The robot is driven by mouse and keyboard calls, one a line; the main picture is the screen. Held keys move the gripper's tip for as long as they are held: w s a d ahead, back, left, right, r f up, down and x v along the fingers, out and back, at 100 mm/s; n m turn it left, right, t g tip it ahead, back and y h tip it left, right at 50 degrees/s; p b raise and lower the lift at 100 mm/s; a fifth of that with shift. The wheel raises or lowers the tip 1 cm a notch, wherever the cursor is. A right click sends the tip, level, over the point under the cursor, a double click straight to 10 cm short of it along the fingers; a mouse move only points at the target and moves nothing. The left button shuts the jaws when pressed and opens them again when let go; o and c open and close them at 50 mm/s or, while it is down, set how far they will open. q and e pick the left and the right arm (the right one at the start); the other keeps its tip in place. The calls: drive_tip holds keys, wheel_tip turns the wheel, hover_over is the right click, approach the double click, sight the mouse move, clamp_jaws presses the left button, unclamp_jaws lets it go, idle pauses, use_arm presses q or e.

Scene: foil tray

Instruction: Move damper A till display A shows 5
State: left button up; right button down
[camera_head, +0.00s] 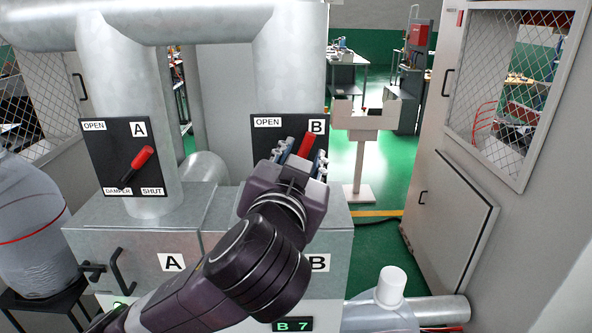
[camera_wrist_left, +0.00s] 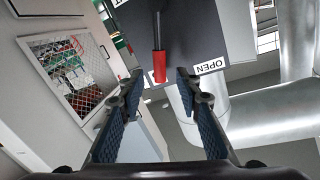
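Damper A (camera_head: 95,160) is a black plate on the left duct, marked OPEN at top left and SHUT at bottom right. Its red-gripped lever (camera_head: 142,159) points up and right. Damper B (camera_head: 262,137) is on the right duct; its red lever (camera_head: 307,144) also shows in the left wrist view (camera_wrist_left: 159,66). My left gripper (camera_head: 303,160) is open in front of damper B, with the red lever end in line with the gap between its fingers. Contact cannot be told. Display A (camera_head: 118,305) is almost hidden by my left arm; its number is unreadable. My right gripper is out of view.
Display B (camera_head: 293,325) reads 7. The metal box (camera_head: 140,245) below the ducts has a handle and an A label. A clear bag-like vessel (camera_head: 35,225) stands at left. A grey cabinet (camera_head: 465,205) stands at right, with green floor (camera_head: 380,255) between.

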use_arm(q)
drive_tip(key=v, duration=0.8)
drive_tip(key=shift+s, duration=0.25)
